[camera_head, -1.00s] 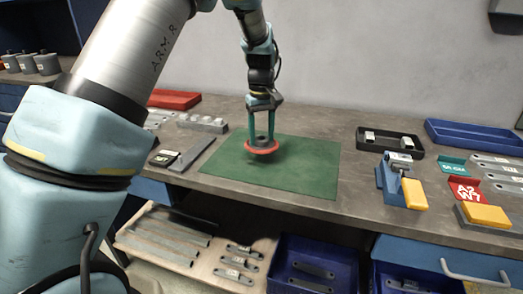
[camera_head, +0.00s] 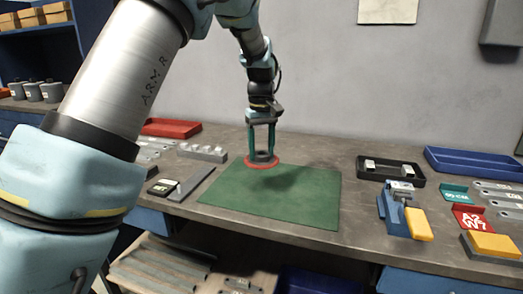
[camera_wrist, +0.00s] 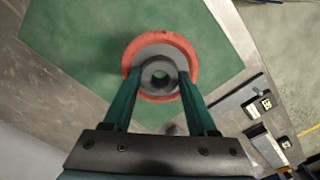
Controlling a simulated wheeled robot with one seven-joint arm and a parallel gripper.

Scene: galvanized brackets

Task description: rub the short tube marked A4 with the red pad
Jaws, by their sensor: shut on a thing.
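My gripper (camera_head: 262,150) is shut on the grey knob of a round red pad (camera_head: 248,162). The pad hangs level above the back part of a green mat (camera_head: 300,195), with its shadow on the mat. In the wrist view the red pad (camera_wrist: 189,58) is a ring around the grey hub, between the two green fingers of my gripper (camera_wrist: 158,76). A small grey piece with a pale label (camera_head: 402,187) sits in a blue holder (camera_head: 391,213) at the right. I cannot read its label, and no A4 mark is legible anywhere.
A black tray (camera_head: 415,179) with small grey parts stands behind the blue holder. Yellow blocks (camera_head: 418,225), red and teal signs and a blue tray (camera_head: 470,153) are at the right. A grey block with bumps (camera_head: 203,152) and a red tray (camera_head: 170,128) are at the left. The mat is clear.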

